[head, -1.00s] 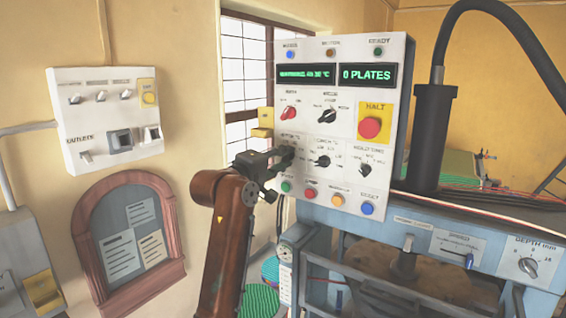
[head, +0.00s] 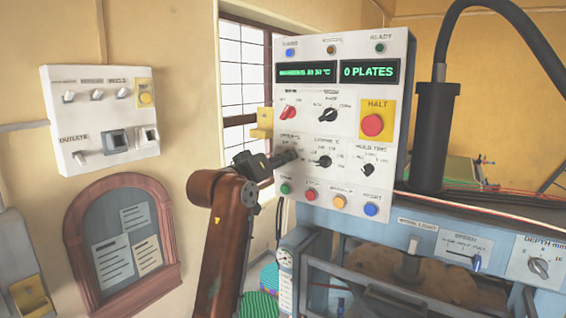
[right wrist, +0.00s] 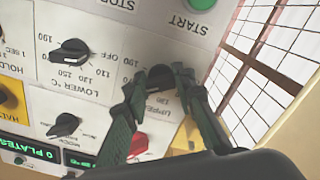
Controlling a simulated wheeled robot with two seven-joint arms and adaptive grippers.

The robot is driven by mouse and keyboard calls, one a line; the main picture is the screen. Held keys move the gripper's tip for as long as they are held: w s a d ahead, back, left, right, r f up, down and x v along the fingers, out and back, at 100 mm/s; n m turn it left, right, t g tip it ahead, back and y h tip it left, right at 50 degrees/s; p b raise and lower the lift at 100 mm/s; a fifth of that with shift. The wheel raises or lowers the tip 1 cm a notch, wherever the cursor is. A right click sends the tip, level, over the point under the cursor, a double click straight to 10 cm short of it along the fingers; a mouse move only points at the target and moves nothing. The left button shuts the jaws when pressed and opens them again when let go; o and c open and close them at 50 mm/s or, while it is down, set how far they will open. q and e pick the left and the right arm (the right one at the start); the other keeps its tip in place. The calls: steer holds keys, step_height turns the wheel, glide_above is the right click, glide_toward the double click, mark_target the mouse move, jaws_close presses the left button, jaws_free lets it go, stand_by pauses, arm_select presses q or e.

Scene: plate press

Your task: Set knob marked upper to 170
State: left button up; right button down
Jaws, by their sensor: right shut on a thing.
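The white control panel (head: 300,215) stands in the middle of the head view. My right gripper (head: 292,155) reaches its left side and covers the knob marked upper there. In the right wrist view the dark upper knob (right wrist: 160,76) sits between the two fingers of my right gripper (right wrist: 160,82), which are shut on it. The label "UPPER" shows beside it, partly covered by a finger. The knob's pointer and most of its scale are hidden, so its setting cannot be read. My left gripper is not in view.
The lower knob (head: 324,161) is just right of my gripper, with the hold time knob (head: 368,170) beyond. Coloured buttons lie below, including the green start button (head: 285,189). The red halt button (head: 373,125) is at upper right. A barred window is behind the panel.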

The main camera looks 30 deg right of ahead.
steer(key=shift+f+m, duration=0.2)
steer(key=shift+m, duration=0.1)
stand_by(0.4)
steer(key=c, duration=1.6)
jaws_free()
steer(key=shift+r, duration=0.1)
steer(key=v, duration=1.2)
